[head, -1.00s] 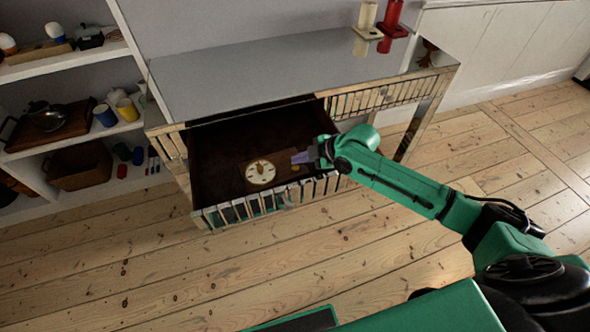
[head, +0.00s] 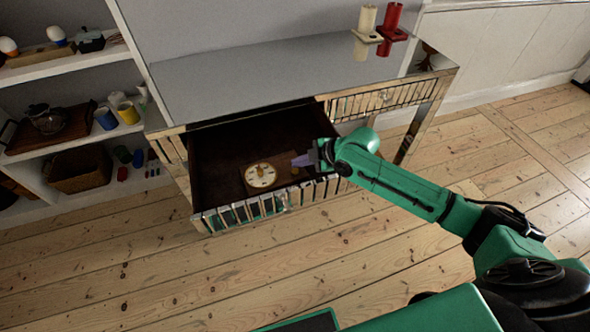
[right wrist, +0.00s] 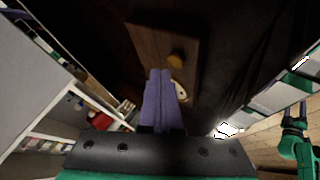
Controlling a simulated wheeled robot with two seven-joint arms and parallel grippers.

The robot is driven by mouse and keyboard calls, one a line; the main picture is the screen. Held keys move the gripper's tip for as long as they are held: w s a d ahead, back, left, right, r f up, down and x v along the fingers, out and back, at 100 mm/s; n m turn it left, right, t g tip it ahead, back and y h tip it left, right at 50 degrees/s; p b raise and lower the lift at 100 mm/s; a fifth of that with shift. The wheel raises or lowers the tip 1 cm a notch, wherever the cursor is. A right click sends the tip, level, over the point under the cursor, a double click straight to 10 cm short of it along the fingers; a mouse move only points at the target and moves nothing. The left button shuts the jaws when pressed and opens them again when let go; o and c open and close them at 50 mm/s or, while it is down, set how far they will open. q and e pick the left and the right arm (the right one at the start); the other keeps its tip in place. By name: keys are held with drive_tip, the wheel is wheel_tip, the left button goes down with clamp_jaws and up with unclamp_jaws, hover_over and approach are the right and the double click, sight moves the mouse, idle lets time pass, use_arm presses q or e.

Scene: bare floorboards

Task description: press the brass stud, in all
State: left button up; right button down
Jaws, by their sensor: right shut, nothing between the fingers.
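The brass stud (right wrist: 176,61) is a round knob on a dark wooden board in the right wrist view. A pale dial (right wrist: 180,91) is on the same board, partly hidden by my fingers; it shows whole in the head view (head: 260,175), inside the open drawer. My right gripper (head: 302,160) reaches over the drawer's front right part, beside the dial. Its purple fingers (right wrist: 160,75) are shut and empty, with the stud just beyond and right of their tips in the wrist view; I see no clear contact. A green gripper, seemingly my left (right wrist: 294,122), shows at the wrist view's right edge, too small to read.
The grey desk top (head: 255,75) overhangs the drawer's back. A cream holder (head: 366,32) and a red holder (head: 390,30) stand on it. Shelves (head: 70,62) with crockery are at left. The floor in front is clear.

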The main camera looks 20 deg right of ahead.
idle(0.8)
drive_tip(key=shift+f, duration=0.4)
drive_tip(key=shift+f+b, duration=0.4)
drive_tip(key=shift+f, duration=0.05)
idle(0.4)
idle(0.4)
drive_tip(key=shift+r+p, duration=0.85)
drive_tip(key=shift+p, duration=0.05)
wheel_tip(320, 180, up, 5)
drive_tip(key=p, duration=0.4)
drive_tip(key=shift+p, duration=0.35)
